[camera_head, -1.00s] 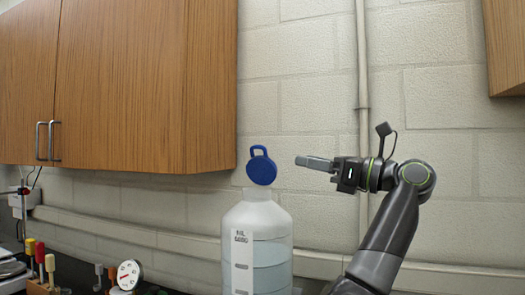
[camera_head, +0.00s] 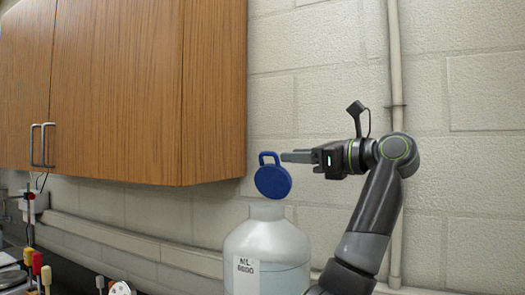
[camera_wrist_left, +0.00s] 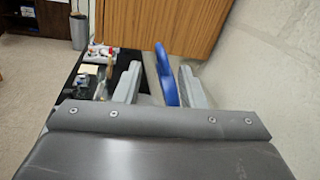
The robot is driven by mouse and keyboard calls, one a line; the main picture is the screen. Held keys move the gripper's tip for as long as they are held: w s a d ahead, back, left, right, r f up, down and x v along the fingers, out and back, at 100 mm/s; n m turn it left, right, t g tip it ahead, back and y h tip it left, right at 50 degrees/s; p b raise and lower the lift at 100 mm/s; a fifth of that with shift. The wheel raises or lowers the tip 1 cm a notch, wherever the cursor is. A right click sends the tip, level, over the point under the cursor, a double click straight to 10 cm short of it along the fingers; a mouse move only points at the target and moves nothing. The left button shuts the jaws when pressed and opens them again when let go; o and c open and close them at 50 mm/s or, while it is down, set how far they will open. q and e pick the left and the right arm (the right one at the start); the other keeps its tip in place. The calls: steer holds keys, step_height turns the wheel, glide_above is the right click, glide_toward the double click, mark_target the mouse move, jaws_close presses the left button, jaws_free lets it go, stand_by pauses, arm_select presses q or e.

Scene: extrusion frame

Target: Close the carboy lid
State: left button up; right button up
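The carboy (camera_head: 266,255) is a translucent white bottle with clear liquid and a label, standing upright at the lower middle of the head view. Its round blue lid (camera_head: 273,183) stands raised and tilted above the neck, with a handle loop at the top. My left gripper (camera_head: 284,157) has its fingertips at the right side of the handle loop. In the left wrist view its fingers (camera_wrist_left: 161,82) are apart, with the blue lid (camera_wrist_left: 166,78) between them, closer to the right finger. I cannot tell whether they touch. My right gripper is not in view.
A wooden wall cabinet (camera_head: 125,90) hangs at the upper left. A pipe (camera_head: 396,130) runs down the block wall behind my arm. Tools with coloured handles (camera_head: 38,268) stand at the lower left. The wall area above the lid is clear.

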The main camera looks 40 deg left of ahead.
mark_target(271, 155)
arm_select(q)
steer(key=a+p, duration=0.1)
steer(key=a, duration=0.5)
steer(key=s+a+p, duration=0.1)
steer(key=a, duration=0.2)
steer(key=shift+a+r+p, duration=0.1)
steer(key=shift+a+p, duration=0.05)
steer(key=shift+p, duration=0.2)
steer(key=shift+a, duration=0.35)
steer(key=shift+c, duration=0.3)
steer(key=c, duration=0.7)
steer(key=shift+d, duration=0.1)
jaws_close()
